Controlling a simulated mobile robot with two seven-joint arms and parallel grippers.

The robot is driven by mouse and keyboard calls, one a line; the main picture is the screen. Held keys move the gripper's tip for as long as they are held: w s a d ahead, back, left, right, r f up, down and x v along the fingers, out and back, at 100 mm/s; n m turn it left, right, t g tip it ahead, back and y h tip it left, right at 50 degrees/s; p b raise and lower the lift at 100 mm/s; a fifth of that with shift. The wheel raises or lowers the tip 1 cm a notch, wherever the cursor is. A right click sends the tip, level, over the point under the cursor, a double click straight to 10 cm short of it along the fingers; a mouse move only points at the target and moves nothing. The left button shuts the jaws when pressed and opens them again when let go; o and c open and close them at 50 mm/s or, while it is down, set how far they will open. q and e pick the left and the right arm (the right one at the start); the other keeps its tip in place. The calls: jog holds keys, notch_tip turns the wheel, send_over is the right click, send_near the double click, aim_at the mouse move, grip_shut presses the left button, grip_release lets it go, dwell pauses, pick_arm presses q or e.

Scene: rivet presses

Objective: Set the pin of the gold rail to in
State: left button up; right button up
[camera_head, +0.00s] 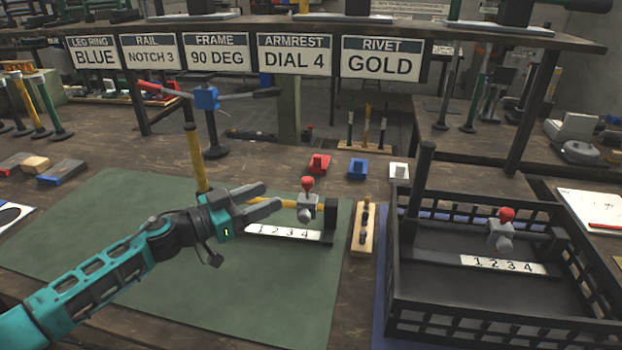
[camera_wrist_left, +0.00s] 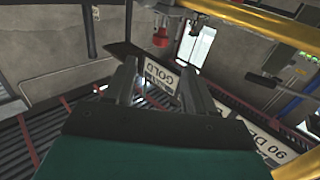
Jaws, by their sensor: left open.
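The gold rail (camera_head: 289,203) is a yellow bar above the green mat, partly hidden behind my left gripper. A grey block with a red-knobbed pin (camera_head: 307,184) sits near its right end, above a white scale strip (camera_head: 283,233) marked 1 to 4. I cannot tell how deep the pin sits. My left gripper (camera_head: 270,197) is open and empty, with its fingers pointing right toward the block, just left of the pin. In the left wrist view the open fingers (camera_wrist_left: 158,82) show, with the red knob (camera_wrist_left: 160,38) and a yellow bar (camera_wrist_left: 262,32) beyond them. My right gripper is not in view.
A black crate (camera_head: 470,335) at right holds a dark rail with another red knob (camera_head: 507,214). A wooden peg block (camera_head: 365,228) stands between mat and crate. An upright yellow post (camera_head: 194,158) rises behind my wrist. The front of the green mat (camera_head: 270,300) is clear.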

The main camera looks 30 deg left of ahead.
aim_at(302, 183)
pick_arm(q)
jog(key=x, duration=1.1)
jog(key=shift+w+d, duration=0.15)
jog(key=shift+w, duration=0.05)
grip_shut()
